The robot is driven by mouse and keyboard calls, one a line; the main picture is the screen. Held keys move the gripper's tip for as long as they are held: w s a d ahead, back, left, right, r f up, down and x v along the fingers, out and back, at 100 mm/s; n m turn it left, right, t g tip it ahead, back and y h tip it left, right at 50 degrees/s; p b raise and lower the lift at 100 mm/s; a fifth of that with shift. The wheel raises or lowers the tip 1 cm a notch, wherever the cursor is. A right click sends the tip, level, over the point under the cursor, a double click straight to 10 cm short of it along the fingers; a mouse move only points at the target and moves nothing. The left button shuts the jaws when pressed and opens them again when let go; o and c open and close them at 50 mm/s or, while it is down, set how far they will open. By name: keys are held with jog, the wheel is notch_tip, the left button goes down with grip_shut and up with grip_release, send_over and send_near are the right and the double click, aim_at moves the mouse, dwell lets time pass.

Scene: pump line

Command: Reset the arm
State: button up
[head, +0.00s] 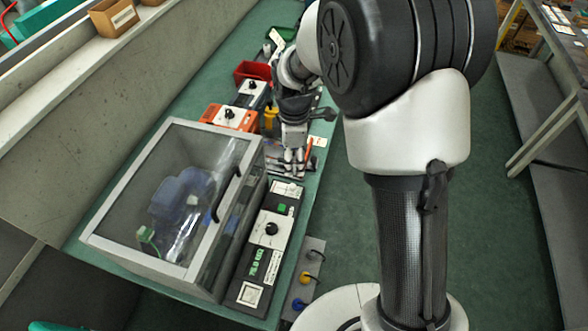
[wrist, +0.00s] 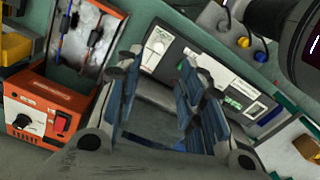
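My gripper (head: 294,168) hangs over the green bench, beyond the clear-lidded box, in the head view. In the wrist view its two fingers (wrist: 163,85) stand apart with nothing between them, so it is open and empty. The gap shows part of a grey surface and a control panel (wrist: 215,75) behind the fingers. My arm reaches from the right side of the head view toward the bench and hides part of it.
A clear-lidded box (head: 165,130) with a blue pump inside stands front left. A control panel (head: 270,229) with a knob lies beside it. A red bin (head: 252,71) is farther back.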

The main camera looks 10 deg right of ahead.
jog(key=shift+r, duration=0.65)
jog(key=s+d+r+m+t, duration=0.1)
jog(key=s+d+r+m, duration=0.3)
jog(key=r, duration=0.3)
jog(key=s+d+r+m+t, duration=0.1)
jog(key=s+r+m, duration=0.3)
jog(key=s+r, duration=0.15)
jog(key=s+d+r+m+t, duration=0.1)
jog(key=s+d+r+m, duration=0.1)
jog(key=s+m, duration=0.2)
jog(key=s+d+r+m+t, duration=0.1)
jog(key=s+m, duration=0.4)
jog(key=s, duration=0.6)
jog(key=shift+d+r+t, duration=0.3)
jog(key=shift+d+r, duration=0.05)
jog(key=shift+r, duration=0.45)
jog(key=shift+w, duration=0.1)
